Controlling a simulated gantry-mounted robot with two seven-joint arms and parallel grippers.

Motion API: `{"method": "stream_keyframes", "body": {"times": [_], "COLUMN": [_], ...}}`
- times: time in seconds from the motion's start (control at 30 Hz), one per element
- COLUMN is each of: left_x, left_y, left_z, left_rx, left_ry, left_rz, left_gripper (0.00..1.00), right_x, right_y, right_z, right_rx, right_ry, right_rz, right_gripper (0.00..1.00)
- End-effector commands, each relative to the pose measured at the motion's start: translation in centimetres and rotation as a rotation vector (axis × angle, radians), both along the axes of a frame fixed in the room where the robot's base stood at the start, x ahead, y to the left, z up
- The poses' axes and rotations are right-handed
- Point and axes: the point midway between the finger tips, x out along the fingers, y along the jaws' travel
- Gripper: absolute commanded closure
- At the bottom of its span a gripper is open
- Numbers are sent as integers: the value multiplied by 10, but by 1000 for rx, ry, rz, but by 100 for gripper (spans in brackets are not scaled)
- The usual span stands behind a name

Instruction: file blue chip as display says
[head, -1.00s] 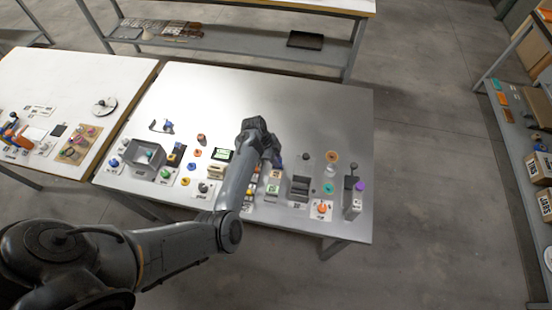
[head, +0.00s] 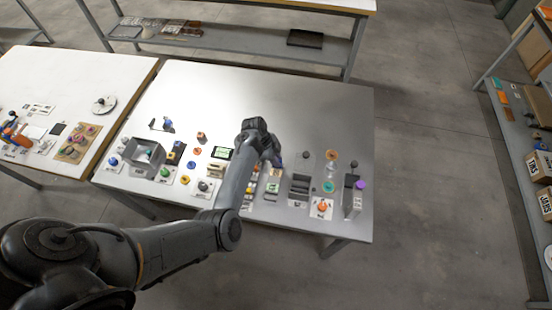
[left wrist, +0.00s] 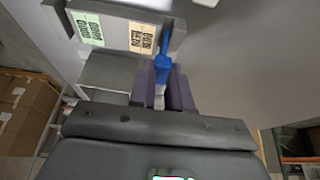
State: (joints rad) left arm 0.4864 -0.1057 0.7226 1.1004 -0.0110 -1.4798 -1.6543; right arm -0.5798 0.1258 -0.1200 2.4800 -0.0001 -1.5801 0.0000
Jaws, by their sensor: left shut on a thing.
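My left gripper (left wrist: 162,88) is shut on a blue chip (left wrist: 163,63), which stands up between the two fingers. In the left wrist view the chip's far end is close to a grey holder (left wrist: 112,28) with a green and an orange label; I cannot tell whether they touch. In the head view my left gripper (head: 272,158) is over the middle right of the table, its fingertips partly hidden by my arm. A small display with a green screen (head: 221,153) stands left of my forearm; its text is too small to read. My right gripper is not in view.
A dark grey slotted block (head: 299,186) stands right of my gripper. Further right are an orange knob (head: 322,206) and a grey post with a purple top (head: 360,185). A grey open box (head: 143,156) is at the left. The table's back half is mostly clear.

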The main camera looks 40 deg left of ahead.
Motion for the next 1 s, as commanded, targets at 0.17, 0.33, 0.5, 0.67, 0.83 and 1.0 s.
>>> {"method": "stream_keyframes", "body": {"times": [0.17,0.33,0.5,0.67,0.83,1.0], "left_x": [0,0,0,0,0,0], "left_y": [0,0,0,0,0,0], "left_z": [0,-1,-5,-9,-10,-10], "left_rx": [0,0,1,0,0,0], "left_ry": [0,0,-1,-1,-1,-1], "left_rz": [0,-1,-1,0,0,0], "left_gripper": [100,100,100,100,100,100], "right_x": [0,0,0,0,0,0], "right_y": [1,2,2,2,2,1], "right_z": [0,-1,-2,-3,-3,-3], "right_rx": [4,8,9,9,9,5], "right_ry": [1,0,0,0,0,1], "right_rz": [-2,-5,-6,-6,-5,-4], "right_gripper": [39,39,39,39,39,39]}}
